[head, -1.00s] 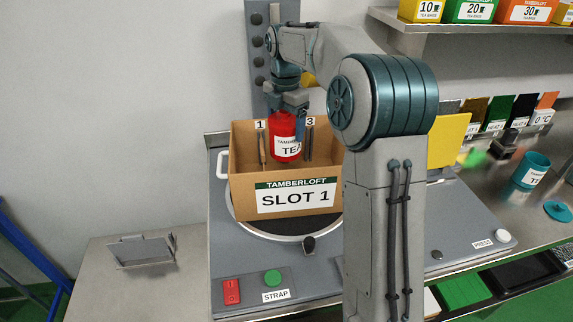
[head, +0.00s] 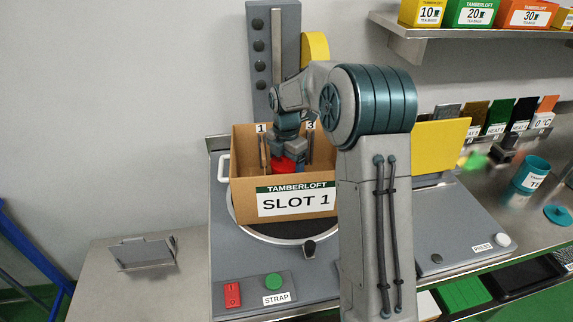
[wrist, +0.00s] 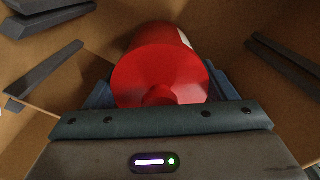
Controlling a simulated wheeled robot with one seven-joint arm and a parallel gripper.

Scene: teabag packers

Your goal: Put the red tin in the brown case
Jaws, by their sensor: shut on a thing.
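The red tin (head: 284,164) is low inside the brown case (head: 240,184), mostly hidden by the case's front wall in the head view. My gripper (head: 288,158) reaches down into the case and is shut on the tin. In the wrist view the red tin (wrist: 160,70) sits between the fingers of my gripper (wrist: 160,92), with its knobbed top towards the camera and part of a white label showing. Whether the tin's base touches the case floor cannot be seen. The case is open at the top and its front label reads SLOT 1.
Dark dividers marked 1 (head: 262,150) and 3 (head: 310,148) stand inside the case on either side of the tin. The case rests on a round plate on the grey machine (head: 222,262). A teal tin (head: 530,174) stands on the bench at right.

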